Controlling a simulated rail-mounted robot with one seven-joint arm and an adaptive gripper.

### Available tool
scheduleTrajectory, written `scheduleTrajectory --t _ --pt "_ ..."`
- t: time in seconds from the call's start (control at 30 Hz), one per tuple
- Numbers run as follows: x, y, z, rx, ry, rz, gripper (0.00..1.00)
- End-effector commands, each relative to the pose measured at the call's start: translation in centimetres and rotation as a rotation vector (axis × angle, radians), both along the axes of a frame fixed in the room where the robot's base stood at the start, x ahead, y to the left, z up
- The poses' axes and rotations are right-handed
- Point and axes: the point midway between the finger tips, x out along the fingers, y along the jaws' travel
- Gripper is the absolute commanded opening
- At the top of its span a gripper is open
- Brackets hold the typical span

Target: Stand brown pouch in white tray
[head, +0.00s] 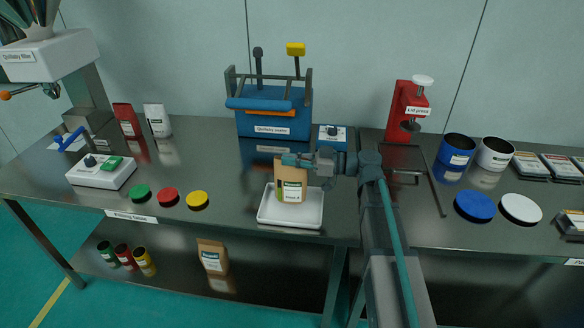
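The brown pouch (291,182) stands upright, its white label facing me, over the white tray (290,220) on the table. Its lower end is within the tray's rim. I cannot tell whether it rests fully on the tray floor. My gripper (297,160) reaches in from the right at the height of the pouch's top. One teal finger lies across the front of the pouch near its upper edge. The other finger is hidden, so I cannot tell whether the gripper is closed on the pouch.
Green, red and yellow lids (168,195) lie to the left. A red press (405,108) stands at the right. Another brown pouch (212,257) is on the lower shelf.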

Motion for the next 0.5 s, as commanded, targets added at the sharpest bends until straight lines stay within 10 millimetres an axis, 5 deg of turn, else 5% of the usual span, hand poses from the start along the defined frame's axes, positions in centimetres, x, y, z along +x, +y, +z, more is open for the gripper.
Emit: scheduleTrajectory --t 0.5 --pt "0.2 -0.3 -3.5 0.001 0.001 0.0 0.0"
